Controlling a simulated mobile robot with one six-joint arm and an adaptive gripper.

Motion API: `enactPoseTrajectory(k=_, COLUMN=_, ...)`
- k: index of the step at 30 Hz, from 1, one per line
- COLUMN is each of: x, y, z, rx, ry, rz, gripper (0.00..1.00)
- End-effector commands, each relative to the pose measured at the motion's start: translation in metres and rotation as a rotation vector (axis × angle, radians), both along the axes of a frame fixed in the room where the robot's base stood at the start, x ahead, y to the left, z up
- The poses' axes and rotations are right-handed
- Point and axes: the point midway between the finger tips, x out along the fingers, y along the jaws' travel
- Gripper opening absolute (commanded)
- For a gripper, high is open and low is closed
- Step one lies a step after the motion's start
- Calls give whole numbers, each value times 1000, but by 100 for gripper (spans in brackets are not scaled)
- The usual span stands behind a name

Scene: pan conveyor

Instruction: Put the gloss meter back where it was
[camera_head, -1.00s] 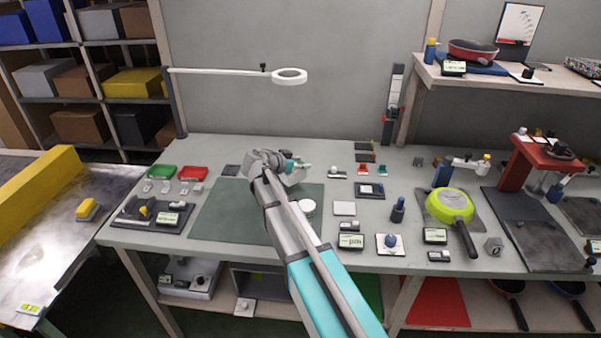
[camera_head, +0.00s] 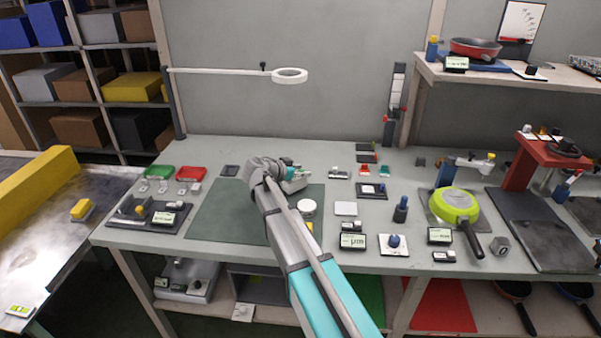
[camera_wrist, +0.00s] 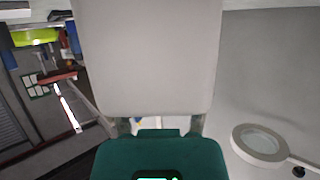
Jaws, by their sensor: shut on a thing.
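My gripper (camera_wrist: 158,126) is shut on a teal block-like device with a lit green display, which I take to be the gloss meter (camera_wrist: 160,152). In the wrist view it fills the bottom edge, and its lower part is cut off. In the head view my gripper (camera_head: 296,180) is over the back part of the dark green mat (camera_head: 222,208), small and partly hidden by my wrist. I cannot tell how high the device is above the bench. A dark grey square pad (camera_head: 230,171) lies bare on the bench left of my gripper.
Green (camera_head: 160,172) and red (camera_head: 192,173) trays stand at the back left. A fixture with a display (camera_head: 150,215) sits front left. A white round puck (camera_head: 307,207) is beside my arm. A green pan (camera_head: 455,204) stands right. A ring lamp (camera_head: 290,75) overhangs the bench.

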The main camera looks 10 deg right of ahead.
Motion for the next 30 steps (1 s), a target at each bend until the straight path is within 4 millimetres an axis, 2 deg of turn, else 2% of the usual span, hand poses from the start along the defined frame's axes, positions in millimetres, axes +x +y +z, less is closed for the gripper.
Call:
enactPoseTrajectory(k=23, x=-1, y=0, z=-12, rx=0, ry=2, rz=-1, gripper=0)
enactPoseTrajectory(k=24, x=-1, y=0, z=-13, rx=1, ry=2, rz=-1, gripper=65)
enactPoseTrajectory(k=28, x=-1, y=0, z=-13, rx=2, ry=4, rz=-1, gripper=89)
enactPoseTrajectory(k=29, x=-2, y=0, z=-13, rx=2, ry=4, rz=-1, gripper=94)
enactPoseTrajectory(k=30, x=-2, y=-1, z=-14, rx=2, ry=4, rz=-1, gripper=94)
